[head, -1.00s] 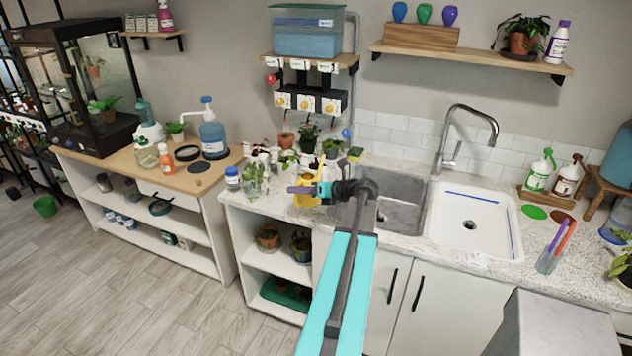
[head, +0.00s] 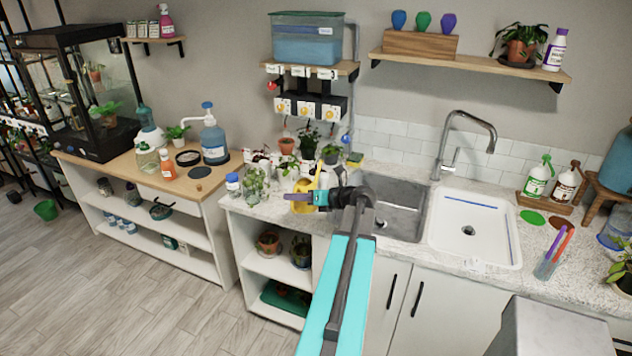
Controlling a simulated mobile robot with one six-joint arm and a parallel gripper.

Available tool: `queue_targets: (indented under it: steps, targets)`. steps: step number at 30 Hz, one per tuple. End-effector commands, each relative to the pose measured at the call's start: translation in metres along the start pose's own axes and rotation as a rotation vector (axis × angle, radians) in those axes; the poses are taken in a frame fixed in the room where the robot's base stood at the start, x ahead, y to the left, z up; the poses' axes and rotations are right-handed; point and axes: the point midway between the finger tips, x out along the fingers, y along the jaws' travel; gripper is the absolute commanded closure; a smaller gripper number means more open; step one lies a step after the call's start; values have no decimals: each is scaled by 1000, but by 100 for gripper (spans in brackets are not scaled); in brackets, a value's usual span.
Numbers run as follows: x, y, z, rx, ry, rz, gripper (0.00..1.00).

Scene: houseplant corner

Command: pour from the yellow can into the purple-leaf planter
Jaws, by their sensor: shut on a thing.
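My gripper (head: 300,197) is over the counter, left of the grey sink, shut on the yellow can (head: 303,208). The gripper and wrist cover part of the can. Its tilt and whether it touches the counter are hard to tell. Behind it, against the wall, stand several small potted plants, among them a terracotta pot (head: 287,146) and a dark pot with a leafy plant (head: 308,143). They are too small for me to tell which is the purple-leaf planter. No water stream shows.
A grey sink basin (head: 400,222) and a white basin (head: 478,242) lie to the right, with a tall faucet (head: 443,150). Glass jars with cuttings (head: 254,186) stand close on the left. The dispenser shelf (head: 308,68) hangs above the pots.

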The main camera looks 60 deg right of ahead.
Motion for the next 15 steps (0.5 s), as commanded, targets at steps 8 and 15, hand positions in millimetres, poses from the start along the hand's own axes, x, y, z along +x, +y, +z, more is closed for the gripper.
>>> queue_targets:
  steps: [8, 15]
  targets:
    - [-4, 19, 3, -1, -1, 1, 100]
    - [-4, 21, 2, -1, -1, 0, 100]
